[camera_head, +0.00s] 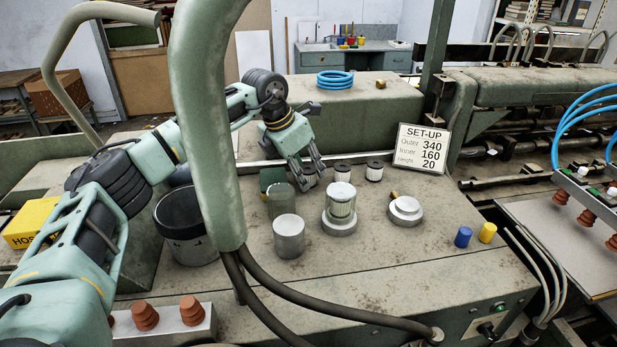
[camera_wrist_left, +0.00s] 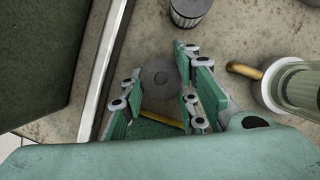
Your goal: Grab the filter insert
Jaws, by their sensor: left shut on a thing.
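A filter insert with a dark round top (camera_wrist_left: 160,77) stands between the fingers of my left gripper (camera_wrist_left: 158,82) in the left wrist view. In the head view my left gripper (camera_head: 307,170) reaches down at the back of the machine top and is shut on this insert (camera_head: 309,180), which is mostly hidden by the fingers. Two more filter inserts, pale with dark tops, stand upright to its right, the nearer (camera_head: 342,171) and the farther (camera_head: 375,171). One of them also shows at the top of the left wrist view (camera_wrist_left: 189,11). My right gripper is not in view.
A clear cylinder on a metal base (camera_head: 340,222), a metal cap (camera_head: 405,211), a grey cylinder (camera_head: 289,237) and a glassy cylinder (camera_head: 281,203) stand in front. A black bucket (camera_head: 183,245) is at left. A set-up sign (camera_head: 422,149) stands behind.

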